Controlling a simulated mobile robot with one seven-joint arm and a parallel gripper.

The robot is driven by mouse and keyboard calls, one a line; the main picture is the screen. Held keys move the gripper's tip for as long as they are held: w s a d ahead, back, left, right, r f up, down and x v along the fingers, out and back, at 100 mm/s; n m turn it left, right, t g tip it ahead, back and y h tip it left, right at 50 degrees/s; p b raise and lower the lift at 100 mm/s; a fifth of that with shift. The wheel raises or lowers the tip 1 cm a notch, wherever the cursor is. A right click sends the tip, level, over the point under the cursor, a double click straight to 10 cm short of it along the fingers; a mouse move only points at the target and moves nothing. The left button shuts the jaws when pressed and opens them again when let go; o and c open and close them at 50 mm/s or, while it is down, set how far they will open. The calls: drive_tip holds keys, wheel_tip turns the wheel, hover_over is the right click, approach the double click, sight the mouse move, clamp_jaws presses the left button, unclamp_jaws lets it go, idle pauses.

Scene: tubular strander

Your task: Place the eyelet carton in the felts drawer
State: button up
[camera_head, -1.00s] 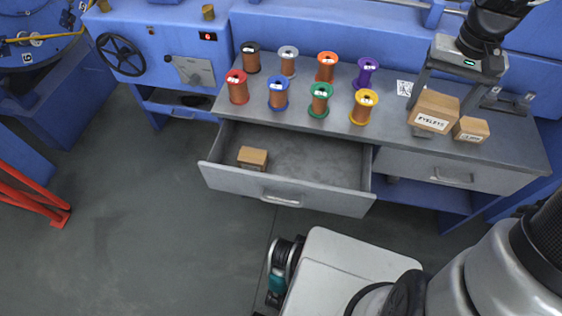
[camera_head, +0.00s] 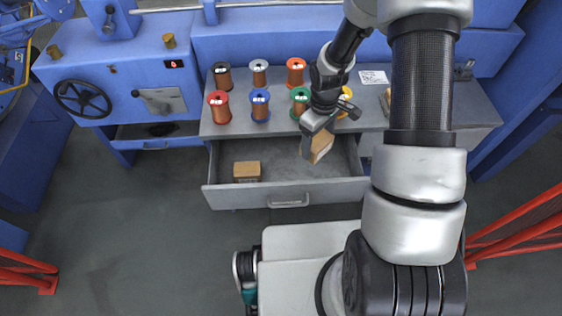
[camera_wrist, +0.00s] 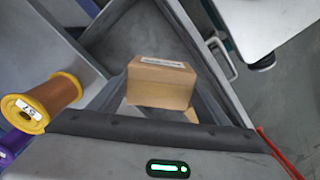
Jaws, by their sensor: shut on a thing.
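The eyelet carton (camera_head: 321,147), a brown box with a white label, is held in my gripper (camera_head: 312,143) over the right part of the open drawer (camera_head: 222,196). In the wrist view the carton (camera_wrist: 160,84) sits between the fingers of my gripper (camera_wrist: 160,100), with the grey drawer behind it. The carton appears above the drawer floor; the exact gap is hard to tell. No felts label is readable on the drawer. A smaller brown carton (camera_head: 247,170) lies in the drawer's left part.
Several wire spools, including a red one (camera_head: 219,106) and a blue one (camera_head: 260,105), stand on the bench just behind the drawer. A yellow spool (camera_wrist: 45,98) is near my gripper in the wrist view.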

wheel_tip(320, 180, down, 17)
drive_tip(key=b, duration=0.4)
drive_tip(key=shift+s+a, duration=0.1)
drive_tip(key=shift+b, duration=0.3)
drive_tip(key=shift+f, duration=0.2)
drive_tip(key=o, duration=1.3)
drive_tip(key=shift+r, duration=0.15)
